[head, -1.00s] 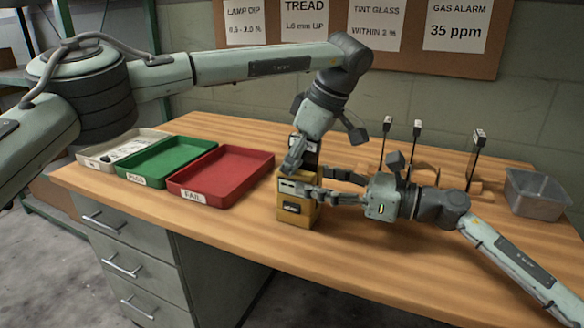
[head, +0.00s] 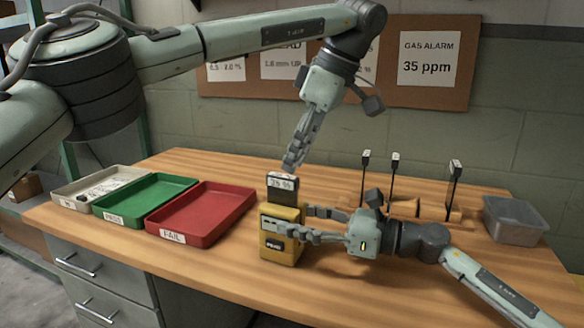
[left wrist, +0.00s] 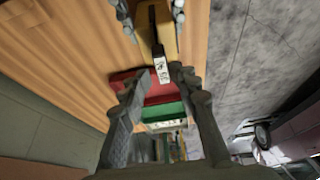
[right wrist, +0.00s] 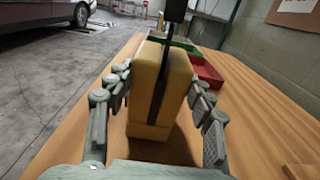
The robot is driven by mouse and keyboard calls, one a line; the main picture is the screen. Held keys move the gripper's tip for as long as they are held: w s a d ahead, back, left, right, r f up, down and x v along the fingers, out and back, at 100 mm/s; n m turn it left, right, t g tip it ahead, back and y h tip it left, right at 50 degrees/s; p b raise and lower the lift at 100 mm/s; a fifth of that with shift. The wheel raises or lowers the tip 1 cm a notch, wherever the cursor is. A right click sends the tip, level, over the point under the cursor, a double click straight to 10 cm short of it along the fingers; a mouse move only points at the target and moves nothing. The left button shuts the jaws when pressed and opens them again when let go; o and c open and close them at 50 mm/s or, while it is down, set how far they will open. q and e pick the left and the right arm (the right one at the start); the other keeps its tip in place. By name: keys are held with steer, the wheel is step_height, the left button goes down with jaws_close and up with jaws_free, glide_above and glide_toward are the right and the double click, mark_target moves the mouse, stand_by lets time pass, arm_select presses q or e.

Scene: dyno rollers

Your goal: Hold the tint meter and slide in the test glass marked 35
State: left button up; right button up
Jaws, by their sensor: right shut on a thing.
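The tint meter (head: 281,248) is a yellow block standing on the bench. My right gripper (head: 288,219) is shut on it from the right, with a finger on each side, as the right wrist view shows on the meter (right wrist: 146,100). The dark test glass (head: 282,188) stands upright in the top of the meter, and its white label reads 35 %. Its label also shows in the left wrist view (left wrist: 162,68). My left gripper (head: 291,167) is just above the glass. Its fingers are apart in the left wrist view, with nothing clamped between them.
Red FAIL (head: 205,233), green PASS (head: 148,203) and beige (head: 72,190) trays lie left of the meter. Three upright dark pieces with white tops (head: 394,175) stand behind my right arm. A grey metal bin (head: 514,219) is at the right. Posters hang behind.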

steer(key=shift+w, duration=0.1)
steer(key=o, duration=1)
steer(key=shift+c, duration=0.2)
